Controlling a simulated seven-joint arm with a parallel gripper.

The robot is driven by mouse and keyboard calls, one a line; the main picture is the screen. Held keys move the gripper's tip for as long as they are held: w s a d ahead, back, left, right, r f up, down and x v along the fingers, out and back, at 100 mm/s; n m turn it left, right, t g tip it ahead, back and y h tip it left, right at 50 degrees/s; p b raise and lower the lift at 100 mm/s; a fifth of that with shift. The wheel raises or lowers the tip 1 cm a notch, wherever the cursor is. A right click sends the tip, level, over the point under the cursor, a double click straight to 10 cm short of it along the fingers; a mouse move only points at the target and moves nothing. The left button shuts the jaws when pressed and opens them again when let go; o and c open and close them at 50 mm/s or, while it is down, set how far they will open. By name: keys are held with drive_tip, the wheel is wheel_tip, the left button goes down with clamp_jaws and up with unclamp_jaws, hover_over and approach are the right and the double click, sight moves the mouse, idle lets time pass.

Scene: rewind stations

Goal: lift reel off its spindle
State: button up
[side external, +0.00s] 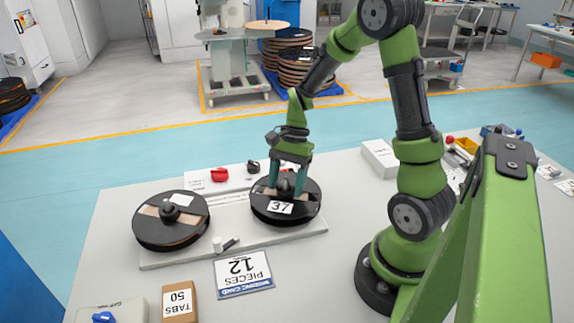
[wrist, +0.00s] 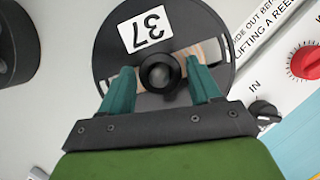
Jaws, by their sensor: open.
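A black reel (side external: 298,212) with a white label reading 37 sits on the right side of the grey base plate. It also shows in the wrist view (wrist: 108,62), with a round black hub (wrist: 161,73) at its centre. My gripper (side external: 288,190) is over this reel, pointing down. In the wrist view its two teal fingers (wrist: 162,82) are apart, one on each side of the hub. I cannot tell whether they touch it. A second black reel (side external: 152,232) with a dark knob (side external: 169,211) sits on the left of the plate.
A white box (side external: 380,158) stands to the right.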

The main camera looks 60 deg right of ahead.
drive_tip(key=shift+a+f, duration=0.1)
drive_tip(key=shift+f, duration=0.1)
drive_tip(key=c, duration=0.9)
drive_tip(key=shift+r, duration=0.15)
